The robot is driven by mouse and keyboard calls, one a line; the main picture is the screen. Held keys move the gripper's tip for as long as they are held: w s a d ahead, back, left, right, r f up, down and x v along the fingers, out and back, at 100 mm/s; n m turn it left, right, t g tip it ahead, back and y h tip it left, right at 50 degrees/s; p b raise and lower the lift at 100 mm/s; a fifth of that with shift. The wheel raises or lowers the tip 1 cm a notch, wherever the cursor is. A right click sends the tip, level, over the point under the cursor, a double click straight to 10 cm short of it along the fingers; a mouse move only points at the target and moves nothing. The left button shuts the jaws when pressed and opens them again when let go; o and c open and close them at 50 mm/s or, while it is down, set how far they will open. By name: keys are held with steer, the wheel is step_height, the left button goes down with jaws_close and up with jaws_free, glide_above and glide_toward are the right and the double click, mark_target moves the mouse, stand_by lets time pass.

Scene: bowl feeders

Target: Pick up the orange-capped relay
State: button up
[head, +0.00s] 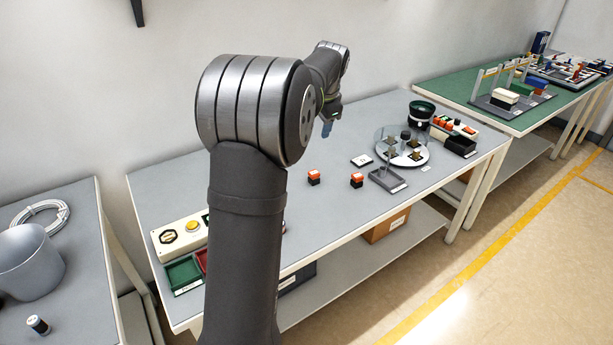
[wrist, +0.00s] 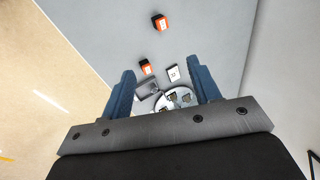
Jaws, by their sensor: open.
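Two black relays with orange caps stand apart on the grey table: a left one (head: 314,177) and a right one (head: 357,180). In the wrist view one relay (wrist: 160,22) is near the top, and the other (wrist: 146,67) shows between my fingers in the picture, beside a small white-topped card or block (wrist: 173,74). My gripper (head: 327,130) hangs above the table, behind and right of the left relay in the head view. My arm hides part of the table.
A round feeder plate (head: 403,153) with several small parts stands to the right, with a grey stand (head: 386,180) before it. A rack with orange-topped pieces (head: 443,122) and a dark bowl (head: 421,112) are behind. A button panel (head: 180,235) and green tray (head: 183,273) are left.

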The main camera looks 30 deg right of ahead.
step_height(320, 180, down, 13)
steer(key=m+t+y, duration=0.4)
steer(key=m+t, duration=0.1)
steer(key=m, duration=0.2)
steer(key=m+t+h, duration=0.3)
steer(key=m+t, duration=0.1)
steer(key=m, duration=0.7)
glide_toward(314, 173)
steer(key=x, duration=0.5)
steer(key=shift+w, duration=0.15)
steer(key=shift+x, duration=2.75)
steer(key=shift+d, duration=0.15)
steer(key=c, duration=1.1)
